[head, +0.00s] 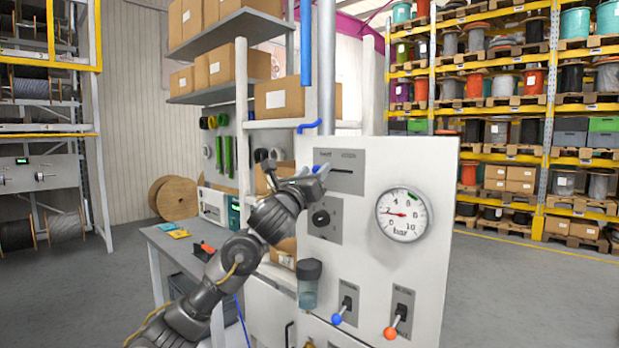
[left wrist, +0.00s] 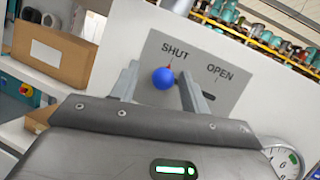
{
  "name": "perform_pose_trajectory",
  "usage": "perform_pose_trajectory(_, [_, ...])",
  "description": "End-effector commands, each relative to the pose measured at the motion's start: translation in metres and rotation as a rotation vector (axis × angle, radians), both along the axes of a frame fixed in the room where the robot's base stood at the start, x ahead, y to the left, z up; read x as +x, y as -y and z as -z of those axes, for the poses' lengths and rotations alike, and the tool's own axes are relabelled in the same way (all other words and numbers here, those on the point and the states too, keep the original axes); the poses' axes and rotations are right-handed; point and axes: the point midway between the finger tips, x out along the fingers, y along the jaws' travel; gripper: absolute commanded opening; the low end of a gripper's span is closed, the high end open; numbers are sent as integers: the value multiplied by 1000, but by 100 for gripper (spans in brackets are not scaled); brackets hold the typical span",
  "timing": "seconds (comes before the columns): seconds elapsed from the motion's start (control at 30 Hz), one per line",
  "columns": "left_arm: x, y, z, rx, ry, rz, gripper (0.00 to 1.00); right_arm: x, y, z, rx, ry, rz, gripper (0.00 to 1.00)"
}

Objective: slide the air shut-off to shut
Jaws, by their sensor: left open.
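The air shut-off is a grey plate (head: 349,181) with a dark slot at the top of the white panel. It also shows in the left wrist view (left wrist: 228,72), marked SHUT on the left and OPEN on the right. Its blue ball knob (left wrist: 163,78) is at the SHUT end, just below that word. My left gripper (head: 317,178) is at the plate's left part. In the left wrist view its open fingers (left wrist: 158,85) stand on either side of the knob; whether either touches it I cannot tell. My right gripper is not in view.
The white panel (head: 436,262) also carries a black rotary knob (head: 320,218), a bar gauge (head: 402,214), a blue-tipped lever (head: 337,319) and an orange-tipped lever (head: 390,333). A clear filter bowl (head: 308,290) hangs below. A workbench (head: 165,245) stands left.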

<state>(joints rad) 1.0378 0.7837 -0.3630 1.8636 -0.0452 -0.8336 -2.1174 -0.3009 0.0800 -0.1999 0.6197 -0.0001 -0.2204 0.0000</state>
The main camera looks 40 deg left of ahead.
Motion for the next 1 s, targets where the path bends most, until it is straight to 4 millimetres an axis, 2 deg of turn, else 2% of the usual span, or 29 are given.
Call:
perform_pose_trajectory(0.17, [-19,2,12,3,1,0,46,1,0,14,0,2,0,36])
perform_pose_trajectory(0.33, [-51,6,26,4,0,-2,46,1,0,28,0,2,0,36])
perform_pose_trajectory(0.6, [-90,11,38,2,1,-2,46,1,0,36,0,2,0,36])
perform_pose_trajectory(0.73, [-97,12,40,-1,1,-2,46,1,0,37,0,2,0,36])
perform_pose_trajectory(1.0, [-98,12,40,-2,1,-2,46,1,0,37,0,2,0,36])
